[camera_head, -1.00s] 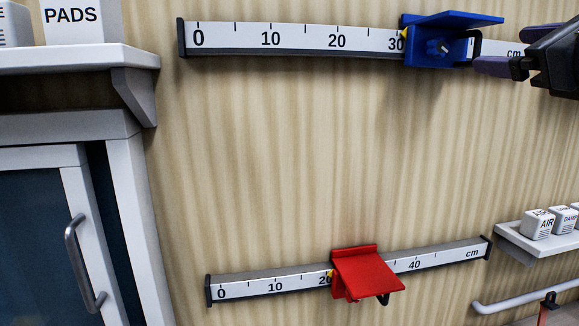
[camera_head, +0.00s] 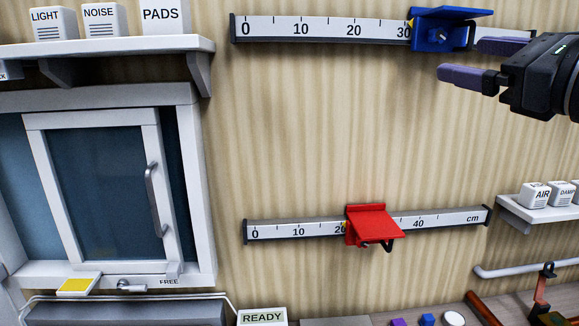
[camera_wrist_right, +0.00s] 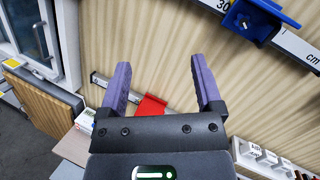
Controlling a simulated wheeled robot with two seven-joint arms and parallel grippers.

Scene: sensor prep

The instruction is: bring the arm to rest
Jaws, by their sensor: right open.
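My right gripper (camera_head: 478,60) comes in from the right edge of the head view, beside the blue slider (camera_head: 436,32) on the upper scale (camera_head: 320,28). Its purple fingers are spread and nothing is between them. In the right wrist view the open fingers (camera_wrist_right: 160,85) point toward the wall, and the blue slider (camera_wrist_right: 258,20) stands apart from them at the upper right. The blue slider's yellow pointer is a little past the 30 mark. My left gripper is in neither view.
A red slider (camera_head: 372,224) sits just past 20 on the lower scale (camera_head: 290,229). A shelf (camera_head: 515,209) with labelled cubes and a grey rail (camera_head: 520,270) are at right. A sliding window (camera_head: 100,185) and a shelf (camera_head: 110,48) are at left.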

